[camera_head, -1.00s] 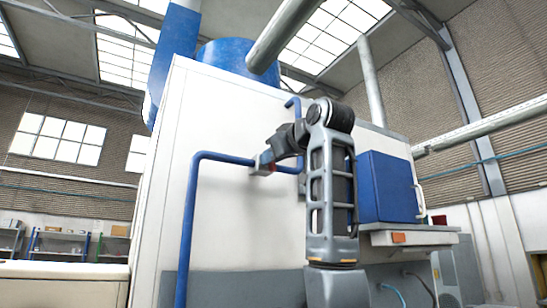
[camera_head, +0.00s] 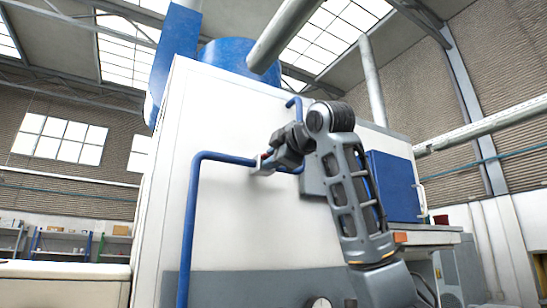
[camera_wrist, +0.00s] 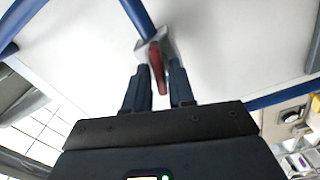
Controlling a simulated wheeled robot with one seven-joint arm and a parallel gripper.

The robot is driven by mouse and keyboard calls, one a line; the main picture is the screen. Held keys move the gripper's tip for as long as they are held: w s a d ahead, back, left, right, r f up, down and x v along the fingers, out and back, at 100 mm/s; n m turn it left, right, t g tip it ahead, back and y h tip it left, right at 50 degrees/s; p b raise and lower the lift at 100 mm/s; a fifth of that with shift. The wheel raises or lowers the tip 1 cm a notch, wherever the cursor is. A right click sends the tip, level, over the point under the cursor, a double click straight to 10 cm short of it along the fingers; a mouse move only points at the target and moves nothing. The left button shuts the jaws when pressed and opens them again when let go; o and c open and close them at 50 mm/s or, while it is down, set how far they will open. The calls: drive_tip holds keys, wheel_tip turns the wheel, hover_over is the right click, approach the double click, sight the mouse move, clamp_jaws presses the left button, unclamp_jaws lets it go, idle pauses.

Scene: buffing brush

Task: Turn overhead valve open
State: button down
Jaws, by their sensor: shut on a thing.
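The overhead valve has a grey body (camera_wrist: 147,47) and a red lever (camera_wrist: 157,66), seen in the wrist view on a blue pipe. My gripper (camera_wrist: 159,76) has one finger on each side of the lever and is shut on it. In the head view my gripper (camera_head: 270,160) is at the valve, against the white machine front, and hides most of the valve. Only a small red part of the lever (camera_head: 265,156) shows there.
The blue pipe (camera_head: 190,220) rises along the white machine (camera_head: 235,110) and bends right to the valve. A blue box (camera_head: 393,185) stands to the right, behind my forearm. Shelves (camera_head: 65,242) are far left.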

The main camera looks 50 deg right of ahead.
drive_tip(key=shift+f+n, duration=0.1)
drive_tip(key=shift+n, duration=1.5)
drive_tip(key=c, duration=1.2)
unclamp_jaws()
drive_tip(key=shift+a, duration=0.1)
drive_tip(key=shift+s, duration=0.1)
drive_tip(key=b+v, duration=0.2)
drive_tip(key=v, duration=0.5)
drive_tip(key=shift+s+a+b, duration=0.1)
drive_tip(key=shift+s+b, duration=0.2)
